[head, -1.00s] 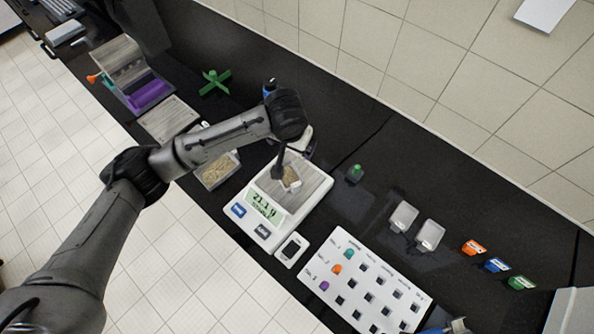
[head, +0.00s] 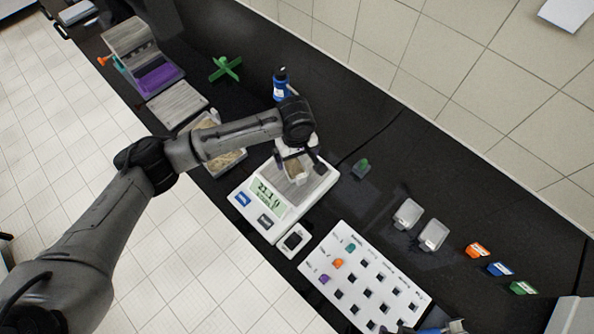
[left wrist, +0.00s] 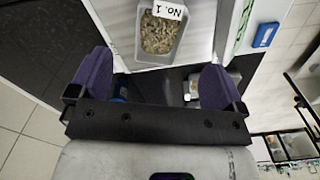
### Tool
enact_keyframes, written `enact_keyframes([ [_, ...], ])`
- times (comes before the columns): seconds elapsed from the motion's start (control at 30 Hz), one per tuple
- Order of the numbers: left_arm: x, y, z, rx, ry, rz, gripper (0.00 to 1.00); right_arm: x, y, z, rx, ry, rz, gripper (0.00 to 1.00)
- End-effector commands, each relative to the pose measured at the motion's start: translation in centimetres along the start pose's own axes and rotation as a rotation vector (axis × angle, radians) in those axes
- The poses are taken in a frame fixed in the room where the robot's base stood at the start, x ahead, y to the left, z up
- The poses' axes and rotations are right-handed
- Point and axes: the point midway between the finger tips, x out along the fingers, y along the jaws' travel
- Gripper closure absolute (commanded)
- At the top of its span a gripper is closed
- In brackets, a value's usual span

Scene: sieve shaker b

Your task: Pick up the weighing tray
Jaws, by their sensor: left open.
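The weighing tray (head: 297,172) is a small pale tray with grainy brown material, standing on the pan of the white scale (head: 243,215). My right gripper cannot be made out.
A larger tray of grain (head: 227,160) stands left of the scale, partly behind my arm. A blue bottle (head: 280,88) stands behind. A white rack (head: 352,288) with coloured plugs is at the front right. Two clear containers (head: 408,213) stand right of bare black bench.

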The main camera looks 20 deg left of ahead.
Motion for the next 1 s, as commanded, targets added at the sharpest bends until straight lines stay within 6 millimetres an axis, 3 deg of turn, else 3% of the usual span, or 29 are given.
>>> enact_keyframes([
  [0.1, 1.4, 0.0, 0.0, 0.000, -0.001, -0.001, 0.04, 0.1, 0.0, 0.0, 0.001, 0.001, -0.001, 0.50],
  [0.37, 2.7, 0.0, 0.0, 0.002, 0.000, 0.000, 0.04, 0.1, -0.1, -0.1, 0.003, 0.002, -0.002, 0.50],
  [0.7, 6.7, -0.1, 0.3, 0.002, -0.001, 0.000, 0.04, -0.1, -0.1, -0.1, 0.004, 0.002, -0.002, 0.50],
  [1.0, 7.5, -0.1, 0.3, 0.003, 0.000, 0.002, 0.04, -0.1, -0.1, -0.1, 0.003, 0.002, -0.002, 0.50],
])
